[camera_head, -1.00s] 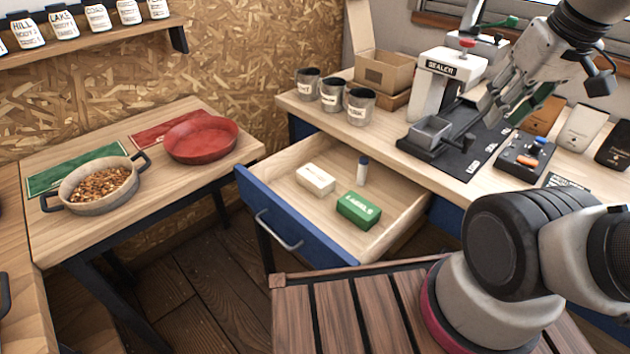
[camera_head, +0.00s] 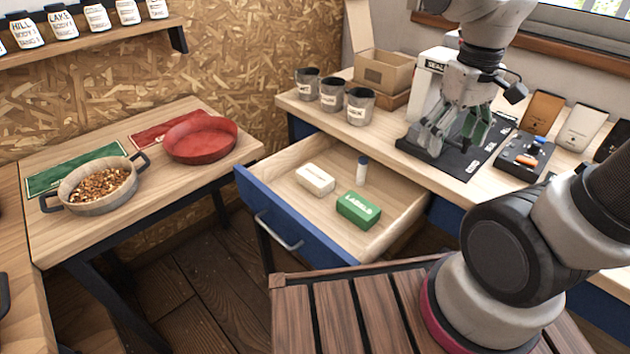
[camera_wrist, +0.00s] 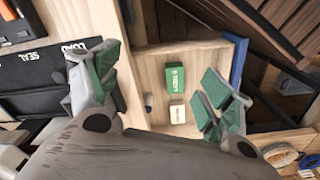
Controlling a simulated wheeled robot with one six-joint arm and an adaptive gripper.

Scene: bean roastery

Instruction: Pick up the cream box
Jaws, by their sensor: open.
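The cream box (camera_head: 315,179) lies in the open blue-fronted drawer (camera_head: 268,218), toward its left side. A green labels box (camera_head: 358,210) and a small white bottle with a dark cap (camera_head: 362,171) are in the same drawer. My gripper (camera_head: 452,140) is open and empty above the counter by the sealer, to the right of the drawer and higher than it. In the wrist view my open fingers (camera_wrist: 160,95) frame the drawer, with the cream box (camera_wrist: 177,114) below between them, well apart from the fingers.
Three metal cups (camera_head: 333,95) and a cardboard box (camera_head: 383,72) stand on the counter behind the drawer. The sealer (camera_head: 430,75) is beside my gripper. A pan of beans (camera_head: 62,204) and a red bowl (camera_head: 200,153) stand on the left table.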

